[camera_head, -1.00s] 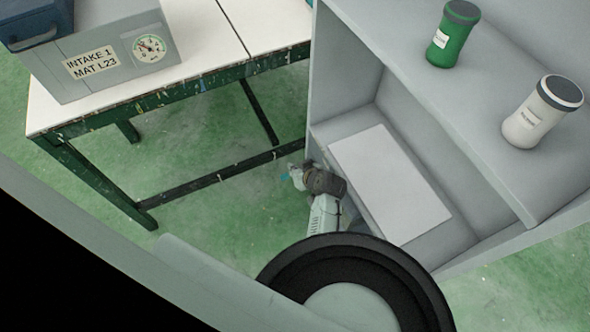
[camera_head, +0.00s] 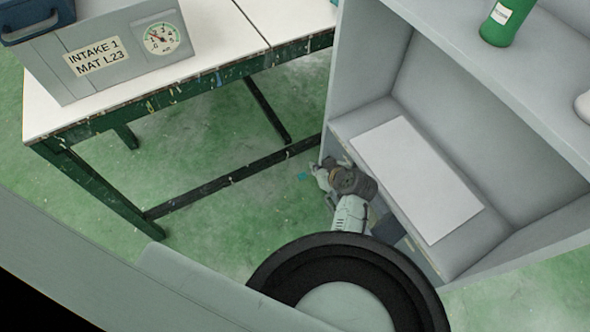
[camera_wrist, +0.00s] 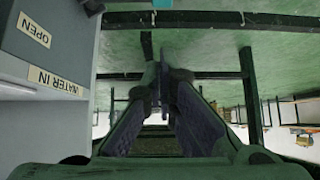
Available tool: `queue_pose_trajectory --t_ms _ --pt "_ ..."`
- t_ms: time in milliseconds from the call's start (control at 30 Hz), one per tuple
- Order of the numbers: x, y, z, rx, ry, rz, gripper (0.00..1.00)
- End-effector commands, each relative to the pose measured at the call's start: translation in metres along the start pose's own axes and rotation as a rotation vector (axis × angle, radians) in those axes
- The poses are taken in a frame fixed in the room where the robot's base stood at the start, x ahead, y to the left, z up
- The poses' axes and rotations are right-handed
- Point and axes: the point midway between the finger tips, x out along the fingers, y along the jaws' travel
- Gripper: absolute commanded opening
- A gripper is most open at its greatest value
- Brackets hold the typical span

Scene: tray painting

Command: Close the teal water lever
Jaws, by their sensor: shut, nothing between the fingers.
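A small teal patch (camera_head: 303,176) shows just left of my gripper (camera_head: 325,172) in the head view, beside the lower corner of the grey cabinet (camera_head: 362,60). It may be the water lever, but it is too small to tell. In the wrist view my gripper (camera_wrist: 170,75) has its two dark fingers together with nothing between them. A grey panel there carries an OPEN label (camera_wrist: 34,30) and a WATER IN label (camera_wrist: 57,82), left of the fingers. No teal lever can be made out in the wrist view.
A white-topped table (camera_head: 230,32) with green legs stands at the left, bearing a grey box (camera_head: 112,45) with a gauge. A white board (camera_head: 415,180) lies in the cabinet. A green canister (camera_head: 505,20) stands on top. Green floor (camera_head: 240,215) between table and cabinet is open.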

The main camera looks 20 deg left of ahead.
Motion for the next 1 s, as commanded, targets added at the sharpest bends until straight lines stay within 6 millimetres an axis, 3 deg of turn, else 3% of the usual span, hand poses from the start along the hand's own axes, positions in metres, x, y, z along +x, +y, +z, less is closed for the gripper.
queue_pose_trajectory --t_ms 567,767,1000 --pt "0.002 0.003 0.002 -0.004 0.0 0.002 0.0" --pt "0.032 0.003 0.001 -0.004 -0.001 0.0 0.0" --pt "0.084 0.003 0.001 -0.003 -0.001 -0.001 0.0"
